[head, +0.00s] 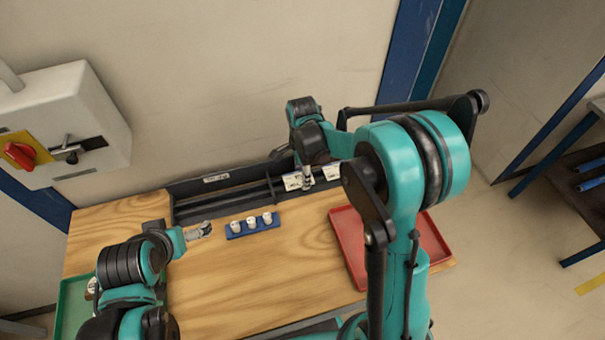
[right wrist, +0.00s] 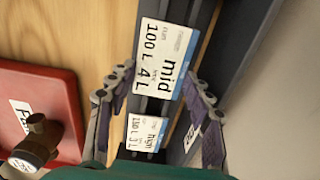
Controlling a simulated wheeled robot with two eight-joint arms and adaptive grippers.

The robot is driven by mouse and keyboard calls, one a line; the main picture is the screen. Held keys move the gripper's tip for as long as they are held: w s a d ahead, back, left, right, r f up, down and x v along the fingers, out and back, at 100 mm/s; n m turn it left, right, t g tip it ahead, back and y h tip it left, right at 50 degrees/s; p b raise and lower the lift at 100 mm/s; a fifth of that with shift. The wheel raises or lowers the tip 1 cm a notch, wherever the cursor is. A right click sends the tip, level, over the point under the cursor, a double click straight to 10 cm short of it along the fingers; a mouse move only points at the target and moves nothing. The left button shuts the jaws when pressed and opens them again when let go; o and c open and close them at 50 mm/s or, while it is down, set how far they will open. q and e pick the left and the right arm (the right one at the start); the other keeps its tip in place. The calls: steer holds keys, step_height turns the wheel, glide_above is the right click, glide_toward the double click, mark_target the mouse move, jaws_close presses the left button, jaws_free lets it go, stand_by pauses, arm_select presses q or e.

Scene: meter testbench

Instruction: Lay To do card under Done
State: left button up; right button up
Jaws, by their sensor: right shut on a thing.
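My right gripper (head: 307,180) is at the right part of the dark rack (head: 225,187). It is shut on a white card (right wrist: 163,60) reading "mid 100 L 4 L"; this card also shows in the head view (head: 292,182). In the right wrist view the fingers (right wrist: 165,88) sit on either side of the card. A second card (right wrist: 147,133), reading "high", lies in the rack beside it. A small label (right wrist: 191,136) on the rack wall is partly hidden by a finger. My left gripper (head: 200,231) is over the table; its jaws are too small to tell.
A blue holder (head: 253,230) with three white pieces stands in front of the rack. A red tray (head: 344,222) is at the right, partly behind my right arm. A green tray (head: 73,305) is at the left. The left part of the rack looks empty.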

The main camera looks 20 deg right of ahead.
steer(key=shift+f, duration=0.1)
steer(key=o, duration=0.5)
steer(key=shift+f, duration=0.1)
steer(key=shift+r, duration=0.4)
step_height(320, 180, up, 11)
steer(key=p, duration=0.4)
steer(key=s+d+r+n+t, duration=0.1)
steer(key=s+n+t, duration=0.1)
steer(key=s+n, duration=0.3)
steer(key=s+d+r+n+t, duration=0.1)
steer(key=s+r+n+t, duration=0.1)
steer(key=s+n, duration=0.4)
steer(key=s+r+n+t, duration=0.2)
steer(key=s+n+t, duration=0.1)
steer(key=s+n, duration=0.3)
steer(key=shift+d+n, duration=0.3)
steer(key=shift+d, duration=0.1)
